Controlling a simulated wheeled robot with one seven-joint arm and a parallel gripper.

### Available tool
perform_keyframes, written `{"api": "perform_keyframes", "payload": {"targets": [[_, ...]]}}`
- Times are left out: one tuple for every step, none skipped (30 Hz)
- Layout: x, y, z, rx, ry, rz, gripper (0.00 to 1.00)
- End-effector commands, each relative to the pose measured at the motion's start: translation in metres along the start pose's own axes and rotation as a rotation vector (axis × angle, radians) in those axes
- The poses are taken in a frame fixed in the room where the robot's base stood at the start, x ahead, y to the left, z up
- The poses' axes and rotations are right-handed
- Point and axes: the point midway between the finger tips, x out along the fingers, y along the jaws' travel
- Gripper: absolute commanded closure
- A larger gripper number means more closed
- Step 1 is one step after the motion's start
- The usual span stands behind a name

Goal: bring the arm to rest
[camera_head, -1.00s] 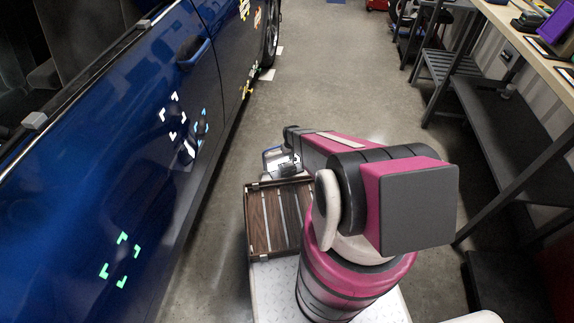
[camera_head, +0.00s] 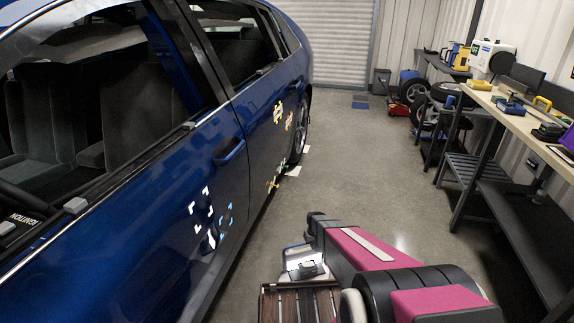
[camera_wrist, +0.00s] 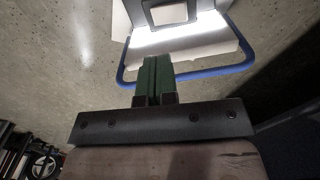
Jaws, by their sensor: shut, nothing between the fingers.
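My gripper (camera_wrist: 153,62) shows in the wrist view with its two green fingers pressed together and nothing between them. Its fingers point toward a blue-rimmed item with a white and grey middle (camera_wrist: 185,38). The fingertips overlap its near blue rim in the picture; I cannot tell if they touch. In the head view my magenta and black arm (camera_head: 365,255) is folded low at the bottom centre. The blue-rimmed item (camera_head: 300,258) shows just left of the arm's far end. My gripper cannot be made out in the head view.
A blue car (camera_head: 110,240) with white, blue and yellow markings stands close on the left. A slatted wooden rack (camera_head: 285,306) is at the bottom. A workbench (camera_head: 530,125) with tools runs along the right. The floor (camera_head: 350,150) between is clear.

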Motion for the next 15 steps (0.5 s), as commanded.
{"api": "perform_keyframes", "payload": {"targets": [[-0.041,-0.004,0.021,0.012,0.004,0.001,1.0],[-0.06,-0.005,0.029,0.021,0.006,0.001,1.0],[-0.084,-0.007,0.04,0.033,0.005,0.001,1.0],[-0.103,-0.008,0.047,0.041,0.006,0.001,1.0],[-0.12,-0.01,0.056,0.051,0.006,0.001,1.0],[-0.144,-0.012,0.068,0.063,0.007,0.001,1.0],[-0.161,-0.014,0.078,0.072,0.006,0.001,1.0],[-0.178,-0.015,0.087,0.081,0.007,0.001,1.0],[-0.2,-0.018,0.101,0.094,0.007,0.001,1.0],[-0.216,-0.02,0.111,0.102,0.008,0.001,1.0],[-0.23,-0.021,0.121,0.111,0.007,0.001,1.0],[-0.248,-0.024,0.134,0.123,0.008,0.001,1.0],[-0.26,-0.025,0.143,0.13,0.007,0.001,1.0],[-0.272,-0.027,0.152,0.137,0.008,0.001,1.0],[-0.284,-0.029,0.162,0.147,0.007,0.001,1.0]]}}
